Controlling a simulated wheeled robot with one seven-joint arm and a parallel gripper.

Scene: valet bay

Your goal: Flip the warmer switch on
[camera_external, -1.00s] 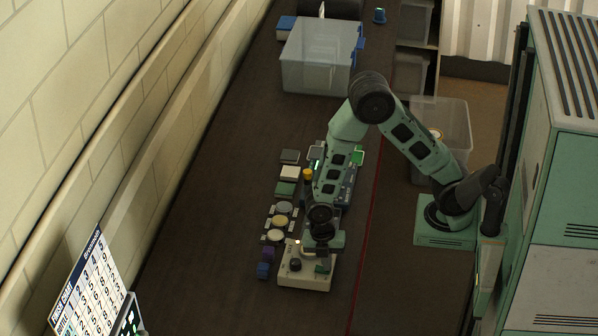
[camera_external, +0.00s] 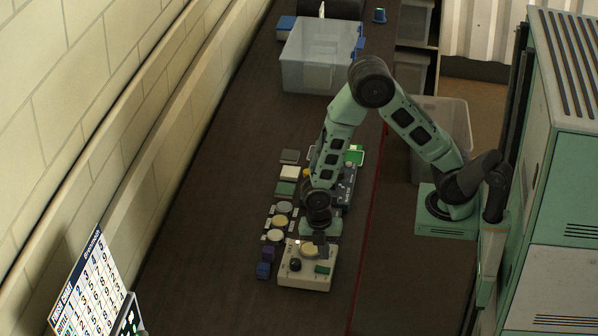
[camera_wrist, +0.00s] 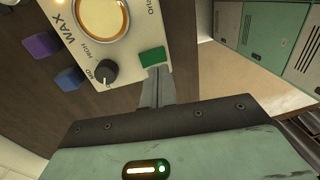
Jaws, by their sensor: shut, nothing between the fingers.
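The warmer (camera_external: 291,277) is a cream box on the dark counter, with a round amber pot (camera_external: 309,251), a black knob (camera_external: 295,265) and a green switch (camera_external: 322,269) on top. In the wrist view its panel (camera_wrist: 135,50) shows "WAX" lettering, the black knob (camera_wrist: 104,72) and the green switch (camera_wrist: 153,57). My gripper (camera_wrist: 158,72) is shut and empty, its fingertips right by the green switch; I cannot tell whether they touch it. In the external view my gripper (camera_external: 320,238) is over the warmer's far edge. The switch's tilt is unclear.
A purple block (camera_wrist: 41,45) and a blue block (camera_wrist: 69,78) sit beside the warmer. Several round tins (camera_external: 280,221) and coloured pads (camera_external: 289,173) line the counter beyond it. A clear bin (camera_external: 318,60) stands at the far end.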

